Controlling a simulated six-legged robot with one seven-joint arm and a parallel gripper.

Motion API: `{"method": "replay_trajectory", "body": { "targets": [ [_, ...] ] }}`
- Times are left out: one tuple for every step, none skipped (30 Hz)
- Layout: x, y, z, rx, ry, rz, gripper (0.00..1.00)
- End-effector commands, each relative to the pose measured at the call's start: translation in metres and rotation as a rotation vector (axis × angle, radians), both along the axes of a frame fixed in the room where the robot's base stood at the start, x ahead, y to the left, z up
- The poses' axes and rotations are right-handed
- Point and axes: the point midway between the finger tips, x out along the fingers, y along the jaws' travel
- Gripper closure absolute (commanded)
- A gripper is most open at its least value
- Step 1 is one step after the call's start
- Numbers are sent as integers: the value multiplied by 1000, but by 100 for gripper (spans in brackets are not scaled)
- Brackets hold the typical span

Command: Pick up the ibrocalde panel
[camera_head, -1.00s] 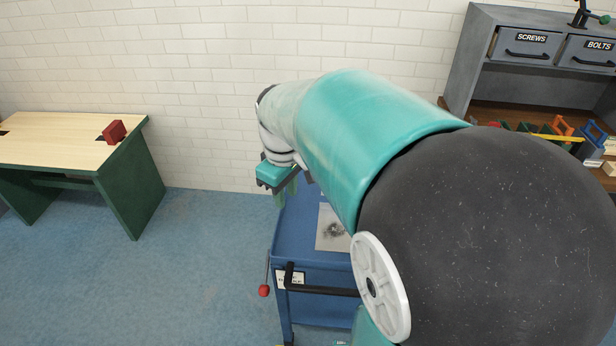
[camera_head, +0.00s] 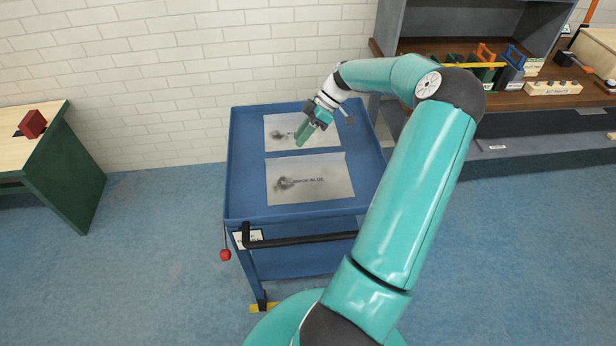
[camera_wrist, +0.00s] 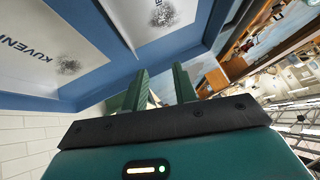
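The ibrocalde panel (camera_head: 325,184) is a light grey sheet with a dark smudge and printed lettering. It lies flat on the near half of the blue cart's top (camera_head: 243,190). My gripper (camera_head: 304,135) is above the cart, near the gap between this panel and a second one behind it. In the wrist view the two green fingers of my gripper (camera_wrist: 160,87) stand apart with nothing between them. The sheet at the top of that view (camera_wrist: 185,10) seems to be the ibrocalde panel; its lettering is mostly cut off.
A similar panel (camera_head: 281,121), lettered "KUVENI..." in the wrist view (camera_wrist: 30,40), lies at the cart's back, partly behind my gripper. The cart has raised rims and a black handle (camera_head: 300,240). A workbench (camera_head: 550,90) stands right, a green-legged table (camera_head: 60,175) left. Floor left of the cart is clear.

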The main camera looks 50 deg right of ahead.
Motion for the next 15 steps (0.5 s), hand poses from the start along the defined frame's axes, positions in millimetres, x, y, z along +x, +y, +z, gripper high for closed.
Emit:
{"method": "replay_trajectory", "body": {
  "targets": [
    [-9,-21,-9,38,-55,-18,72],
    [-14,-32,-12,53,-91,-23,72],
    [-21,-46,-16,73,-138,-31,72],
    [-27,-56,-19,85,-174,-38,72],
    [-33,-66,-22,97,-210,-45,72],
    [-40,-78,-26,109,-257,-56,72],
    [-46,-87,-29,115,-289,-64,72],
    [-51,-95,-31,121,-320,-71,72],
    [-58,-103,-33,127,-355,-79,72],
    [-63,-110,-35,130,-378,-86,72],
    [-66,-114,-36,131,-400,-91,72],
    [-71,-120,-38,133,-420,-98,72],
    [-73,-123,-39,133,-434,-100,72],
    [-75,-124,-40,134,-443,-103,72],
    [-76,-125,-41,134,-452,-104,72]
  ]
}}
